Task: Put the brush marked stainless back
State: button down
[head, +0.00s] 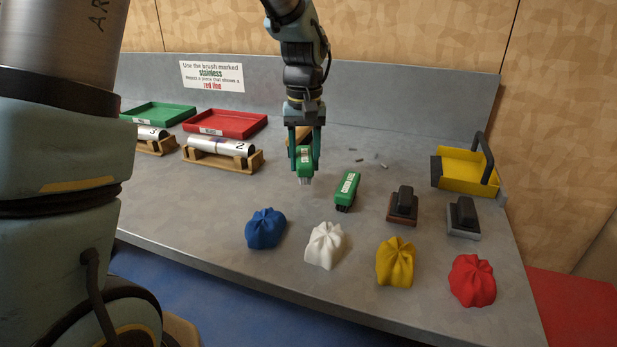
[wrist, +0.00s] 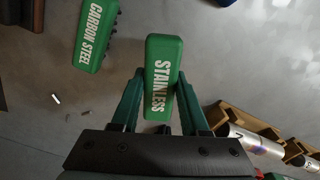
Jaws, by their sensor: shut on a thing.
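My gripper (head: 304,150) is shut on the green stainless brush (head: 305,163), above the bench in the middle. In the wrist view the brush (wrist: 163,75) reads "STAINLESS" and sits between my two fingers (wrist: 160,100). In the head view its bristles point down. Whether they touch the bench I cannot tell. A second green brush (head: 347,190), marked "CARBON STEEL" in the wrist view (wrist: 97,35), lies on the bench to the right of my gripper.
Blue, white, yellow and red cloths (head: 472,281) line the front. Two dark-handled blocks (head: 403,207) and a yellow dustpan (head: 463,168) stand right. Metal cylinders on wooden cradles (head: 222,158), a green tray (head: 158,113) and a red tray (head: 226,124) are left. Small scraps lie behind the brushes.

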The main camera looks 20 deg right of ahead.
aim_at(304, 155)
jog(key=shift+w+f+p, duration=0.1)
jog(key=shift+f+p, duration=0.25)
jog(key=shift+f, duration=1.85)
jog(key=shift+f, duration=0.15)
jog(key=shift+c, duration=2)
grip_release()
notch_tip(304, 155, up, 12)
jog(key=shift+r+b, duration=0.15)
jog(key=shift+b, duration=0.65)
jog(key=w+a+f+n, duration=0.1)
jog(key=a+f, duration=0.2)
jog(key=a, duration=0.5)
jog(key=w+a+f+n, duration=0.1)
jog(key=a+f, duration=0.1)
jog(key=a, duration=0.7)
jog(key=shift+n+t, duration=0.4)
jog(key=shift+t, duration=0.4)
jog(key=s+a+f, duration=0.1)
jog(key=s+a, duration=0.1)
jog(key=a, duration=0.2)
jog(key=s+a+f, duration=0.2)
jog(key=a, duration=0.3)
jog(key=s+a+f, duration=0.2)
jog(key=a, duration=0.2)
jog(key=shift+a+f, duration=0.1)
jog(key=shift+a, duration=0.05)
